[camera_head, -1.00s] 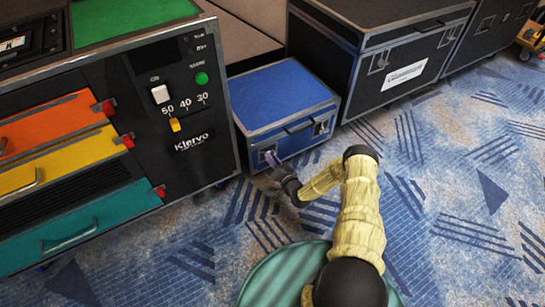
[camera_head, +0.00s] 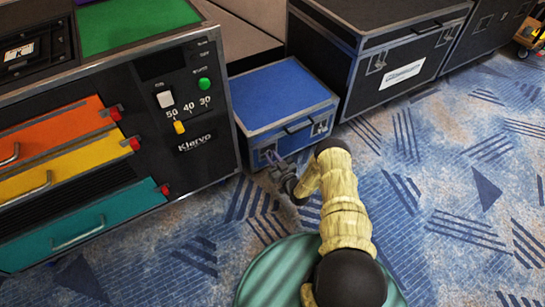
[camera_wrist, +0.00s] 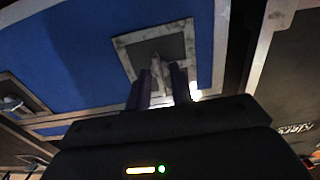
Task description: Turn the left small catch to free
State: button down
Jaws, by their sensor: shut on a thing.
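The small blue case (camera_head: 280,92) stands on the floor with its lid down. Its left catch (camera_head: 267,152) is low on the front face, mostly hidden by my gripper (camera_head: 273,160). In the wrist view the catch's grey plate with a pale metal frame (camera_wrist: 128,48) is straight ahead. The light catch piece (camera_wrist: 157,66) sits between the two purple fingers of my gripper (camera_wrist: 160,76), which is shut on it. The catch's exact angle is hard to tell. The right catch (camera_head: 320,128) is apart from my gripper.
The case's front handle (camera_head: 298,127) lies between the catches. A black drawer cabinet (camera_head: 205,160) stands close on the left. A large black case (camera_head: 400,55) stands behind to the right. Patterned carpet (camera_head: 450,180) is open at front and right.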

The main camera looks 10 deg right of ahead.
jog(key=shift+s+f, duration=0.1)
dwell(0.3)
jog(key=c, duration=1.6)
grip_release()
